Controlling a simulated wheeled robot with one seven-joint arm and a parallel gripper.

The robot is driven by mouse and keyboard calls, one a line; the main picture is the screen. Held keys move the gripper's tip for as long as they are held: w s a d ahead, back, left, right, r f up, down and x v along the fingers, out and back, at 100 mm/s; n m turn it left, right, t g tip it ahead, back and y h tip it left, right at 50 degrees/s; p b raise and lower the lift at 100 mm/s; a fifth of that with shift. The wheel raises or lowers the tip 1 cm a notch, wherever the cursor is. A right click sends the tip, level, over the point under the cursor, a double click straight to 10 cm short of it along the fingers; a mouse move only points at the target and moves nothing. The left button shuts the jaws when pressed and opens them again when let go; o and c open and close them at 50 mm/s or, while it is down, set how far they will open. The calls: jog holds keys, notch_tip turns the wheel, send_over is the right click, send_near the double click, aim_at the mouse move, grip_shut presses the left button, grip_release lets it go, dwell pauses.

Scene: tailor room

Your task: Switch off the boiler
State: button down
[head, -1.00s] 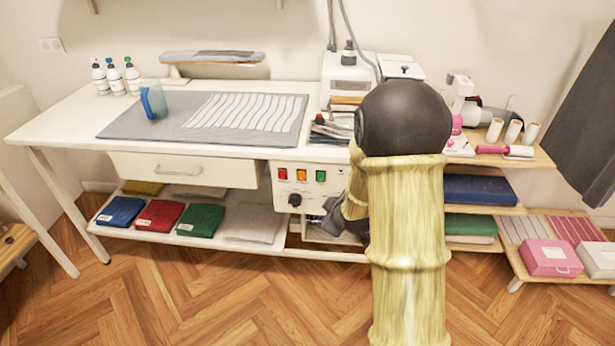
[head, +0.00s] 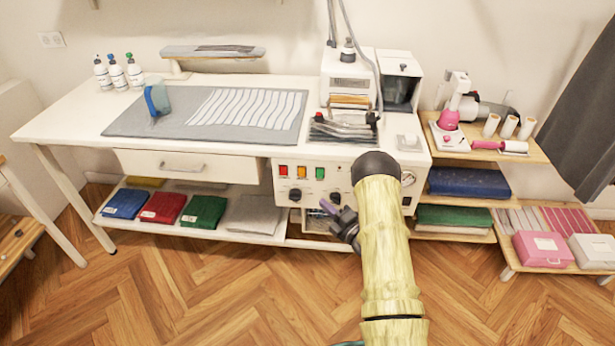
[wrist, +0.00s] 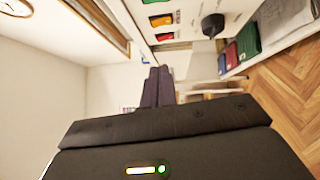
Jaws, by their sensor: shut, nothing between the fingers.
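The boiler's white control panel (head: 335,177) is set under the worktop, right of the drawer. It has a red switch (head: 283,170), an orange switch (head: 301,172) and a green switch (head: 319,173), with black knobs (head: 295,195) below. My gripper (head: 327,207) is shut and empty, in front of the panel's lower edge, below and right of the switches. In the wrist view its shut fingers (wrist: 157,86) show apart from the panel, with the orange switch (wrist: 160,20) and red switch (wrist: 163,37) above them. My arm covers part of the panel's right side.
The white boiler unit (head: 347,80) stands at the back. A lower shelf with folded cloths (head: 160,208) lies left of my gripper. The wooden floor in front is clear.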

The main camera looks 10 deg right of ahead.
jog(key=shift+w, duration=0.1)
jog(key=p, duration=0.1)
send_near(299, 171)
jog(key=w+a, duration=0.1)
jog(key=a, duration=0.3)
jog(key=w, duration=0.1)
jog(key=w+d, duration=0.1)
jog(key=w, duration=0.2)
jog(key=shift+d+r, duration=0.2)
jog(key=shift+r, duration=0.2)
jog(key=shift+w, duration=0.15)
